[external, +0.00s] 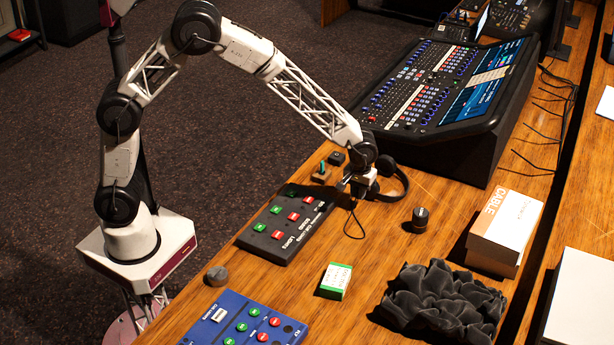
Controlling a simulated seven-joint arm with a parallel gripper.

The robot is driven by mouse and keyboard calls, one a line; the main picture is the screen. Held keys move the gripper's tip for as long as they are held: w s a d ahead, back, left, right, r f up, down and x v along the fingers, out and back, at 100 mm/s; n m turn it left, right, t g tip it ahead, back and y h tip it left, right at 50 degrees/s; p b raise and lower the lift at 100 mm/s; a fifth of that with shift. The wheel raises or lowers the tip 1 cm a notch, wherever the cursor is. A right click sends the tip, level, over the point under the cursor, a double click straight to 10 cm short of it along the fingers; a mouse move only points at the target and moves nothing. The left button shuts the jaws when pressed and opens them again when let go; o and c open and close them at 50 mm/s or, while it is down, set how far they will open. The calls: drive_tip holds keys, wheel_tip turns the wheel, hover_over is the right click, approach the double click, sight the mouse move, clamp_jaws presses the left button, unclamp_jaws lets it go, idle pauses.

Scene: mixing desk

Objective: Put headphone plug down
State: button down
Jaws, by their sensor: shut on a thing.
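My gripper (358,186) is low over the wooden desk, just left of the black headphones (397,183), with the arm reaching down from the left. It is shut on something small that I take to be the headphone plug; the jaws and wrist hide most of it. A thin dark cord (354,222) hangs in a loop below the gripper onto the desk. The headphones are partly hidden behind my wrist.
A black button box (286,228) lies left of the gripper, with a small wooden block (323,175) behind it. A mixing console (440,95) stands behind. A black knob (420,219), green box (335,281), cable box (505,232) and dark cloth (440,303) are to the front and right.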

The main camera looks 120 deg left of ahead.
sight(357, 198)
drive_tip(key=shift+f, duration=1.4)
drive_tip(key=shift+f, duration=0.65)
drive_tip(key=c, duration=1.1)
unclamp_jaws()
drive_tip(key=shift+s+d+f, duration=0.1)
drive_tip(key=shift+s+f, duration=0.05)
drive_tip(key=shift+f, duration=0.1)
wheel_tip(357, 198, up, 14)
drive_tip(key=shift+f, duration=0.1)
